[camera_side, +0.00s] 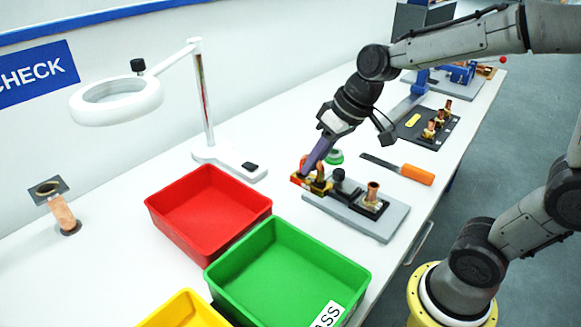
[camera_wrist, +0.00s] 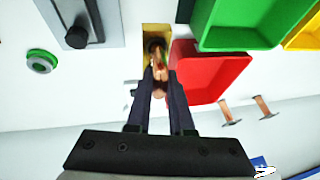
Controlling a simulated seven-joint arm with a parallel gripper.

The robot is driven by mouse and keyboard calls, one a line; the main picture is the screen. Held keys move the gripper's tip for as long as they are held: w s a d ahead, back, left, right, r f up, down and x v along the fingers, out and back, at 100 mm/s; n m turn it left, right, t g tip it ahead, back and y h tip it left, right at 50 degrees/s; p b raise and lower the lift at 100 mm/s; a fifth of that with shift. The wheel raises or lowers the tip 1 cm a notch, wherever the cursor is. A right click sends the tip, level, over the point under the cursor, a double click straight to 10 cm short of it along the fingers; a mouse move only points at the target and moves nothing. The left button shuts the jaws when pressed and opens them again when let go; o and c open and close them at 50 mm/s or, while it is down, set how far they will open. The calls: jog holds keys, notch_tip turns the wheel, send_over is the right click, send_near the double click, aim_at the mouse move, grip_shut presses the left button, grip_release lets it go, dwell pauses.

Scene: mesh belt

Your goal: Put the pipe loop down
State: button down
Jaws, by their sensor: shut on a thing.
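My gripper (camera_side: 309,172) is shut on the copper pipe loop (camera_wrist: 159,72), which shows between the fingertips (camera_wrist: 159,78) in the wrist view. In the side view the pipe loop (camera_side: 319,171) is partly hidden by the fingers. It is at a small yellow block (camera_side: 318,187) beside the grey fixture plate; the block also shows in the wrist view (camera_wrist: 152,31), just beyond the fingertips. I cannot tell whether the loop touches the block.
A red tray (camera_side: 178,232) and a green tray (camera_side: 240,283) stand to the left and front. The grey plate (camera_side: 385,226) carries a black clamp and a copper fitting (camera_side: 372,190). A green ring (camera_side: 334,157), an orange-handled file (camera_side: 415,174) and a magnifier lamp (camera_side: 205,153) are nearby.

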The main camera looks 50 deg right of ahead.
jog(key=s, duration=0.1)
jog(key=s+r, duration=0.1)
jog(key=s, duration=0.1)
jog(key=s+r, duration=0.1)
jog(key=s, duration=0.1)
jog(key=shift+d+r, duration=0.2)
jog(key=shift+d, duration=0.05)
